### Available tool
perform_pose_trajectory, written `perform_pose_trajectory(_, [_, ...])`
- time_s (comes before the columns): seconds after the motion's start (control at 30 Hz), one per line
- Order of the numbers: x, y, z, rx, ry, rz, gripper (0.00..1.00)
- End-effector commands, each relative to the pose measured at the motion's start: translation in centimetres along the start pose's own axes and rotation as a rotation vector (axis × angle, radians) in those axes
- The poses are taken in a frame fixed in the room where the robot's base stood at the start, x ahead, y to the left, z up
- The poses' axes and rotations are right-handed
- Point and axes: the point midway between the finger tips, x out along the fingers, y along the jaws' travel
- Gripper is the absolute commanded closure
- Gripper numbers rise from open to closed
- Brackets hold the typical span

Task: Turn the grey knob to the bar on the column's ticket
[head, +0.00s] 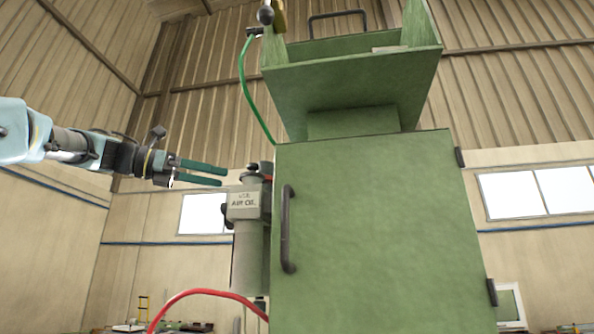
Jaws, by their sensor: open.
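My gripper (224,177) comes in from the left with two dark green fingers apart and nothing between them. Its tips are just left of the top of a grey upright cylinder unit (249,255) beside the green cabinet. A small grey cap (251,177) tops this unit; it may be the grey knob, but I cannot tell for certain. The tips look close to the cap, with no clear contact. A pale label (243,200) on the unit carries print that seems to read "AIR OIL". I cannot make out a ticket with a bar or any knob pointer.
The green cabinet (375,230) with a dark handle (287,228) fills the middle and right. A green hopper-like top (350,85) overhangs above. A green hose (251,95) hangs above the unit, and a red hose (205,293) arcs below. Space left of the unit is open.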

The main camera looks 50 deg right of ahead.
Motion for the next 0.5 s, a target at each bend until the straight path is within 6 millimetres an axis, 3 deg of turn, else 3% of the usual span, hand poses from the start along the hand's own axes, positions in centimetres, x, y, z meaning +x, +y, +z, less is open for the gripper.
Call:
perform_pose_trajectory(0.1, [-0.3,-1.3,2.5,-0.025,-0.045,-0.045,0.16])
perform_pose_trajectory(0.23, [0.5,-1.7,3.0,-0.033,-0.054,-0.058,0.16])
perform_pose_trajectory(0.5, [5.2,-2.0,3.4,-0.032,-0.05,-0.057,0.16])
